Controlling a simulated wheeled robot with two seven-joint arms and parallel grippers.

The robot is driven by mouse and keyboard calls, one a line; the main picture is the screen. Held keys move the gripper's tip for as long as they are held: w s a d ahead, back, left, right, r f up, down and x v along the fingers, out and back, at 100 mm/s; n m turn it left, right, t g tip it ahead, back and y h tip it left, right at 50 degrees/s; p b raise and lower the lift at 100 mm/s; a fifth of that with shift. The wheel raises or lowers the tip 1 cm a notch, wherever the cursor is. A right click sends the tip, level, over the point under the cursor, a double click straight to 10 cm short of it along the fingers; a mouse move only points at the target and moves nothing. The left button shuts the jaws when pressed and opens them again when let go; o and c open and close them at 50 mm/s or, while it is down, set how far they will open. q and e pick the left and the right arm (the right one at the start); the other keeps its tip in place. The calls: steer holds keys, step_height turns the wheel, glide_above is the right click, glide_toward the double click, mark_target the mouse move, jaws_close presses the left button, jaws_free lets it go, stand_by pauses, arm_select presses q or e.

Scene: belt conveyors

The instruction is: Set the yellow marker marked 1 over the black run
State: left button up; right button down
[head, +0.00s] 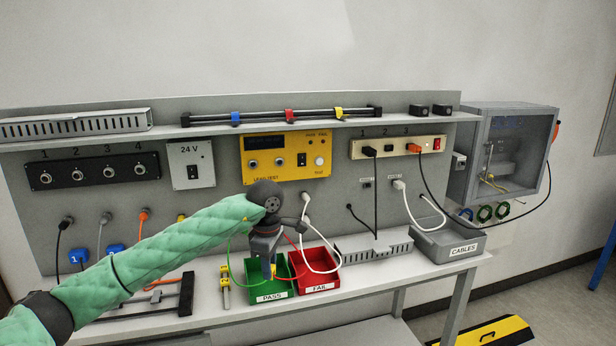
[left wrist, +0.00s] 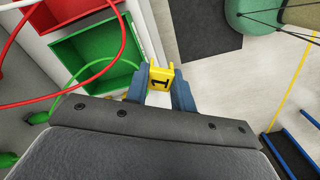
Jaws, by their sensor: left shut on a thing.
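My left gripper (head: 268,268) hangs over the green PASS bin (head: 270,291) near the bench's front edge. In the left wrist view its blue-grey fingers (left wrist: 160,88) are shut on a small yellow marker (left wrist: 161,77) with a black 1 on it. In the head view the held marker is hidden behind the gripper. A black cable (head: 58,243) hangs from the back panel at the far left, next to a blue marker with a 1 (head: 78,258). Other black cables run from the power strip (head: 397,149). My right gripper is not in view.
The red FAIL bin (head: 315,284) stands right of the PASS bin, with red and white cables looping above. A slotted grey duct (head: 372,249) and the CABLES bin (head: 450,243) stand further right. A black frame (head: 140,298) lies left, partly behind my left arm.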

arm_select(q)
steer(key=m, duration=0.3)
steer(key=shift+s+r, duration=0.2)
steer(key=shift+r, duration=0.05)
steer(key=m, duration=0.3)
steer(key=shift+s+r, duration=0.1)
steer(key=shift+s, duration=0.2)
steer(key=s+a+f+m, duration=0.4)
steer(key=s+a+f, duration=0.1)
steer(key=s+f, duration=0.3)
steer(key=s+a+f+m, duration=0.5)
steer(key=s+f, duration=0.2)
steer(key=f, duration=0.2)
steer(key=shift+s+a+f, duration=0.35)
steer(key=shift+s, duration=0.05)
steer(key=shift+f, duration=0.1)
